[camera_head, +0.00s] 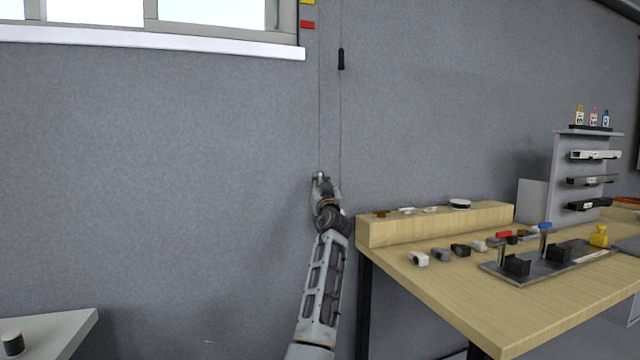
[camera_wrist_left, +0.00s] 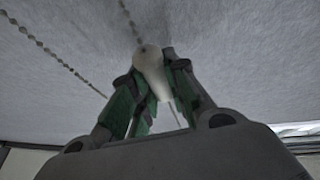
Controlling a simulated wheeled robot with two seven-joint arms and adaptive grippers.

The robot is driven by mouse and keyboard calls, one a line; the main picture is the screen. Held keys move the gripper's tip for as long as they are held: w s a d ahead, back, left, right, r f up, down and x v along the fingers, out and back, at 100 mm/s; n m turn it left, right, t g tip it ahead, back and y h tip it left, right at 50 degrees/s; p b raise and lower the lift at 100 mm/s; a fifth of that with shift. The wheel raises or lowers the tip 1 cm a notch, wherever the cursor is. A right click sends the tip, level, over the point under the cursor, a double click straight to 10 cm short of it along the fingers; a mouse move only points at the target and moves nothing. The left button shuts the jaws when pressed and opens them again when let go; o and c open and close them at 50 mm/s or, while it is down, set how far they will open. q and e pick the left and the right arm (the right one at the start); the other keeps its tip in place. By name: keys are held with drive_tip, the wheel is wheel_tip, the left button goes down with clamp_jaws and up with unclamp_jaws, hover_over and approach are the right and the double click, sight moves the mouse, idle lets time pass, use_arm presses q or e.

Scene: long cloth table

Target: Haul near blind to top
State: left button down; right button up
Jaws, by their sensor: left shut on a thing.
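A window (camera_head: 150,22) with a white sill is at the top left of the head view, and only its lower part shows. Two thin cords hang down the grey wall to its right. A black pull (camera_head: 341,59) hangs high on the right cord. My left gripper (camera_head: 321,177) is at the low end of the left cord, by the wall. In the left wrist view it is shut on a pale pull (camera_wrist_left: 150,68), held between the green-lined fingers. Beaded cords (camera_wrist_left: 52,62) run past it along the wall. The blind itself is not clearly visible. My right gripper is out of view.
A wooden table (camera_head: 470,290) with several small parts and a dark tray stands to the right of my left arm. A shelf rack (camera_head: 567,175) is behind it. A yellow and a red tag (camera_head: 307,25) are by the window. A light table (camera_head: 50,335) is at lower left. The wall between is clear.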

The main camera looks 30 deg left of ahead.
use_arm(q)
drive_tip(key=shift+w+f, duration=0.15)
drive_tip(key=shift+f, duration=0.35)
drive_tip(key=c, duration=1.8)
unclamp_jaws()
drive_tip(key=shift+o, duration=0.7)
drive_tip(key=shift+r, duration=0.2)
drive_tip(key=shift+r, duration=0.1)
drive_tip(key=v, duration=1.2)
